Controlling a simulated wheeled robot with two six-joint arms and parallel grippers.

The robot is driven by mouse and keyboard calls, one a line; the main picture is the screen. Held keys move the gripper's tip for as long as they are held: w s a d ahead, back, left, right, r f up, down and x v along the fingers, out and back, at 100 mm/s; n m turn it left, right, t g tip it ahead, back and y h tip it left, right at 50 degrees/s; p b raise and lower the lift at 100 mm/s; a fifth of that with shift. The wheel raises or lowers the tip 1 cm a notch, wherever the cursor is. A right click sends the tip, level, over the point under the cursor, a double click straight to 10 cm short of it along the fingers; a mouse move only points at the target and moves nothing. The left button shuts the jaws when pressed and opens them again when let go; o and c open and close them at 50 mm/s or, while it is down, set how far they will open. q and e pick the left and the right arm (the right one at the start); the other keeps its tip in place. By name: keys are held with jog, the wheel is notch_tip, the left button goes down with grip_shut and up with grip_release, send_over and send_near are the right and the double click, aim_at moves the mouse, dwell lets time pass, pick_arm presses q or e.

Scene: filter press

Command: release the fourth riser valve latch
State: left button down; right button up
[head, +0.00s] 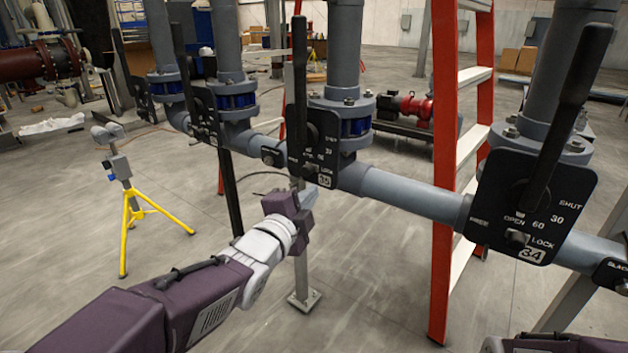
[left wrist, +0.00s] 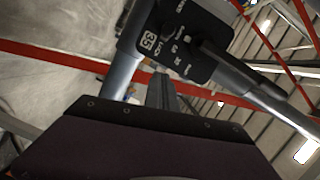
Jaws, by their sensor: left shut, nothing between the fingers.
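A row of dark valve plates with long black levers runs along the grey pipe. The plate marked 34 (head: 565,190) is nearest, at the right; its lever (head: 568,105) leans up and right, and its small grey latch (head: 517,237) sits beside the word LOCK. The plate marked 35 (head: 329,128) is left of it, with its lever (head: 299,70) upright; it also shows in the left wrist view (left wrist: 172,22). My left gripper (head: 303,203) is shut and empty, just below plate 35; I cannot tell whether it touches anything. My right gripper is out of view.
Two more valve plates, one of them here (head: 203,115), stand farther left. A red ladder (head: 445,200) stands behind the pipe between plates 35 and 34. A support post (head: 301,270) rises beside my left gripper. A yellow tripod (head: 128,215) stands left on open floor.

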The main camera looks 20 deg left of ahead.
aim_at(309, 169)
pick_arm(q)
jog(key=w, duration=1)
jog(key=shift+d+f, duration=0.3)
jog(key=shift+d, duration=0.05)
jog(key=shift+w+a+f, duration=0.15)
jog(key=shift+w+a, duration=0.05)
jog(key=shift+a, duration=0.4)
jog(key=shift+w+a+f, duration=0.15)
jog(key=shift+w+a, duration=0.05)
jog(key=shift+a, duration=0.4)
jog(key=shift+w+a+f, duration=0.1)
jog(key=shift+a+f, duration=0.05)
jog(key=shift+a, duration=0.3)
